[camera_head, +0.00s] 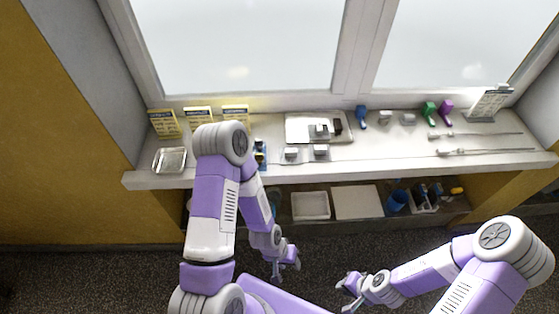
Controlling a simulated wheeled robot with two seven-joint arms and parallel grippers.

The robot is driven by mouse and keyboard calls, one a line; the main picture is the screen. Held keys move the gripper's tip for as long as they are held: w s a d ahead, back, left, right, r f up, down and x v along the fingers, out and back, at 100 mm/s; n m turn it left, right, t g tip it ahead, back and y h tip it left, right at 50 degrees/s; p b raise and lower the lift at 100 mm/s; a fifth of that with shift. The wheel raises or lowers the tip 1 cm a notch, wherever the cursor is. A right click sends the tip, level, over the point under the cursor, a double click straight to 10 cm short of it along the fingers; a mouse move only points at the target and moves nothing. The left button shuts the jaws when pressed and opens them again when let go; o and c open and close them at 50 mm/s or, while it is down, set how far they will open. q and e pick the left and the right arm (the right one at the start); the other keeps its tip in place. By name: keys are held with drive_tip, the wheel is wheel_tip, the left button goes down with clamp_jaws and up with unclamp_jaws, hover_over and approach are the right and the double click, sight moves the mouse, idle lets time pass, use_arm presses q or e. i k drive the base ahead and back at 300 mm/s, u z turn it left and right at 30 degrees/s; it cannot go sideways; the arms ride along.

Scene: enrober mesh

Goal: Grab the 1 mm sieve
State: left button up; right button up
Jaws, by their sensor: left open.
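I cannot tell for sure which object is the 1 mm sieve; the things on the counter are too small to read at this distance. My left gripper (287,271) is open and empty, hanging low in front of the counter, apart from everything on it. My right gripper (344,292) is to its right, also low and in front of the counter, with its fingers apart and nothing visible between them. My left arm hides part of the counter's left side.
The white counter (400,160) holds a metal dish (170,160), yellow signs (164,124), a metal tray (300,122), blue (361,117), green (429,113) and purple (445,112) items, and long rods (485,151). The shelf below has a white bin (310,206) and a blue cup (397,202).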

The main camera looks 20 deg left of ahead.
sight(288, 155)
drive_tip(key=i, duration=0.45)
drive_tip(key=z, duration=1.45)
drive_tip(key=k, duration=1.2)
drive_tip(key=u, duration=1.55)
